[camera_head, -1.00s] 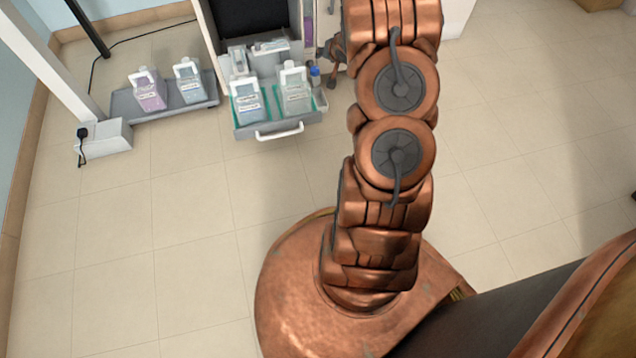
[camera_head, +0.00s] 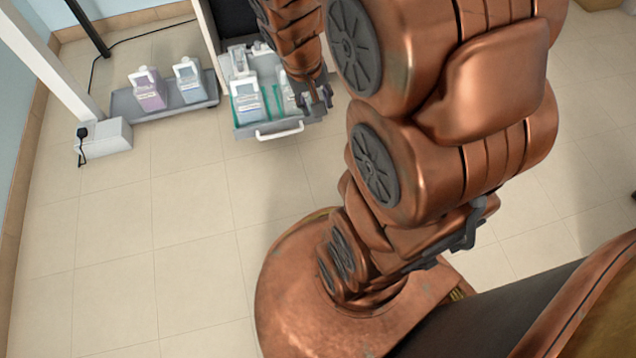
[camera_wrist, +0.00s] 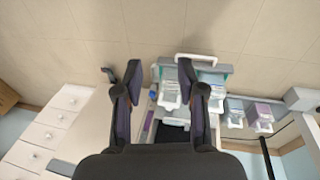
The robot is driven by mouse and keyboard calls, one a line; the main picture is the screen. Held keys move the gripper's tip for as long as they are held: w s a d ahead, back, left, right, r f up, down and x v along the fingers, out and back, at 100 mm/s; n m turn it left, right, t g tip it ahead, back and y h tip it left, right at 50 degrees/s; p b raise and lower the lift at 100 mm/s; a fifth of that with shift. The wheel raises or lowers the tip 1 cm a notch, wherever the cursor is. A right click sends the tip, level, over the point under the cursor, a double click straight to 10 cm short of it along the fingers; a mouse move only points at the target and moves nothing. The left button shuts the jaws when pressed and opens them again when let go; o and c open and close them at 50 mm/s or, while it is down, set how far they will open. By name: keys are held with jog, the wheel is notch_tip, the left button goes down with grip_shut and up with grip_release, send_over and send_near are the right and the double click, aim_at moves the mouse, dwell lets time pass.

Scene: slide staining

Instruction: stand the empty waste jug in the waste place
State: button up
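A pulled-out drawer (camera_head: 268,132) holds pale, handled jugs on green-edged places. The front left jug (camera_head: 247,101) has a blue label. The front right jug (camera_head: 289,97) is pale and partly hidden behind my gripper (camera_head: 316,103). In the wrist view my gripper (camera_wrist: 159,66) is open and empty. The right jug (camera_wrist: 170,93) shows between its fingers, nearer the right finger, and the left jug (camera_wrist: 215,98) lies beyond that finger. No contact is visible. The labels are too small to read, so I cannot tell which jug is the waste jug.
A low grey platform (camera_head: 183,112) left of the drawer bears a purple jug (camera_head: 150,92) and a blue-grey jug (camera_head: 189,82). A white drawer cabinet (camera_wrist: 50,125) stands at the left in the wrist view. The tiled floor before the drawer is clear.

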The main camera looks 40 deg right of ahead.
jog(key=s+a+r+n+g+y, duration=0.1)
jog(key=s+a+r+n+g, duration=0.1)
jog(key=s+a, duration=0.4)
jog(key=s+a+r+n+g+y, duration=0.1)
jog(key=s+a+r+n+g, duration=0.1)
jog(key=s+a, duration=0.5)
jog(key=s, duration=0.5)
jog(key=shift+a+r+y, duration=0.25)
jog(key=shift+y, duration=0.15)
